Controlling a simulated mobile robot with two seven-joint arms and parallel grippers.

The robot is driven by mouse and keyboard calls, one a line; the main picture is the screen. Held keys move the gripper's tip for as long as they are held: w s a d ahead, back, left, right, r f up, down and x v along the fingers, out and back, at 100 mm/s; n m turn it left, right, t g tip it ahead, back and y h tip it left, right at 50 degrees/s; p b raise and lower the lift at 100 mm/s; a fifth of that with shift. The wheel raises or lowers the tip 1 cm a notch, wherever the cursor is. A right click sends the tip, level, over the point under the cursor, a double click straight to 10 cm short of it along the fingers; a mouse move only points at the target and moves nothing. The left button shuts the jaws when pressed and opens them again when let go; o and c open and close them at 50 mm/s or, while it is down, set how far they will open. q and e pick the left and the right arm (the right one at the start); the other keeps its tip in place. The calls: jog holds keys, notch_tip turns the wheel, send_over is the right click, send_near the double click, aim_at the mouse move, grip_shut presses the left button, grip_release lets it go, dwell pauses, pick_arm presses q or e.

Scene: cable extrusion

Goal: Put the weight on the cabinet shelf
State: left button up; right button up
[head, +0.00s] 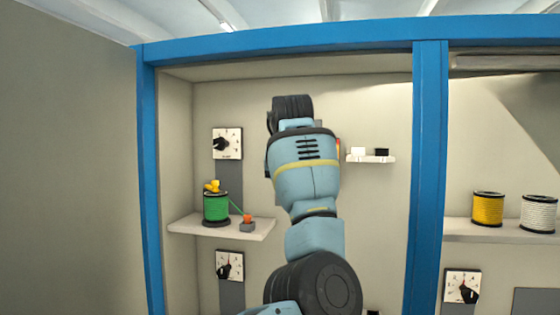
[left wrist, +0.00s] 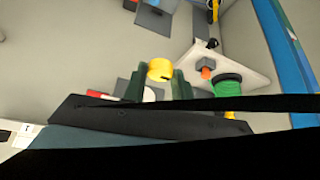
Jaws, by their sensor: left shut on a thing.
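My left arm rises through the middle of the head view and hides its own gripper there. In the left wrist view my left gripper (left wrist: 158,83) has its two dark fingers shut on a yellow round weight (left wrist: 160,68). The cabinet's white left shelf (head: 186,228) carries a green spool and a small grey block; this shelf also shows in the left wrist view (left wrist: 240,58). The held weight is apart from this shelf in that view. My right gripper is in neither view.
A small shelf (head: 371,159) holds a white and a black piece. Yellow (head: 488,209) and white (head: 538,214) spools stand right of the blue post (head: 428,180).

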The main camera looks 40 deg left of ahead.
pick_arm(q)
jog(key=d+f+m+h, duration=0.1)
jog(key=d+f+m, duration=0.1)
jog(key=d+f, duration=0.5)
jog(key=s+d+f+m+t, duration=0.1)
jog(key=d+f, duration=0.2)
jog(key=f, duration=0.8)
jog(key=d+f+m+h, duration=0.15)
jog(key=d+f, duration=0.35)
jog(key=f, duration=0.5)
jog(key=s+d+f+m+h, duration=0.1)
jog(key=s+d+f+m, duration=0.2)
jog(key=s+d+f, duration=0.3)
jog(key=shift+s+d+f, duration=0.2)
jog(key=shift+d+f, duration=0.35)
jog(key=shift+d, duration=0.3)
jog(key=shift+m, duration=0.25)
